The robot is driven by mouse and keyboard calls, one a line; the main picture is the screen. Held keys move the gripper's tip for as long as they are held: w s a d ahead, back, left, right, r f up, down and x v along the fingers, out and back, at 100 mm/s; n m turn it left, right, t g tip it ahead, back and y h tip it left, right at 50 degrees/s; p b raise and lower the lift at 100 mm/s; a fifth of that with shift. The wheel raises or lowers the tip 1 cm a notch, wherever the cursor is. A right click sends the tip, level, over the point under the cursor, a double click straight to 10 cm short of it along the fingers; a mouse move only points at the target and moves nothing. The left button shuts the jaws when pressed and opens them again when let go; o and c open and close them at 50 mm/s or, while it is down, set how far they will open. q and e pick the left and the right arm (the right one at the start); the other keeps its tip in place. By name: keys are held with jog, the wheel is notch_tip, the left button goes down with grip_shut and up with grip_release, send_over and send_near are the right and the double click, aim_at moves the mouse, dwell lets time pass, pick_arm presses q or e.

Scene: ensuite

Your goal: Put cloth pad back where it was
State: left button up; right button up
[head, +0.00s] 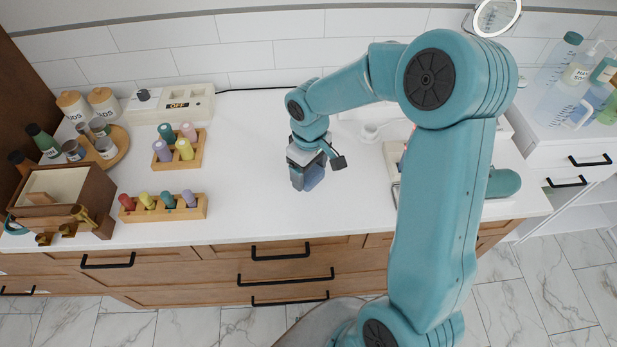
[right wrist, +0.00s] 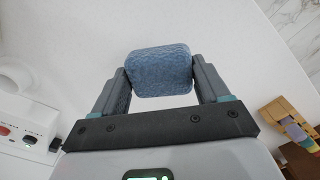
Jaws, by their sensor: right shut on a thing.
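The cloth pad (right wrist: 160,71) is a blue, rounded, textured block in the right wrist view. My right gripper (right wrist: 158,85) is shut on it, with one grey finger on each side. In the head view my right gripper (head: 305,175) points down over the middle of the white counter (head: 255,150), and the pad (head: 314,177) shows partly behind the fingers. I cannot tell whether the pad touches the counter. My left gripper is not in view.
Two wooden racks with coloured pegs (head: 180,148) (head: 163,207) stand left of the gripper. A wooden box (head: 62,200) and a round tray with jars (head: 118,141) are at the far left. A white switch box (head: 172,104) stands at the back. The counter around the gripper is clear.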

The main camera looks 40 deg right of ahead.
aim_at(309, 179)
jog(key=f, duration=0.4)
jog(key=shift+w+d, duration=0.1)
jog(key=shift+w, duration=0.1)
jog(key=shift+c, duration=0.4)
jog(key=shift+s+r, duration=0.1)
jog(key=shift+s, duration=0.1)
jog(key=o, duration=0.9)
jog(key=shift+o, duration=0.9)
jog(key=shift+w, duration=0.2)
notch_tip(309, 179, up, 12)
jog(key=shift+s, duration=0.15)
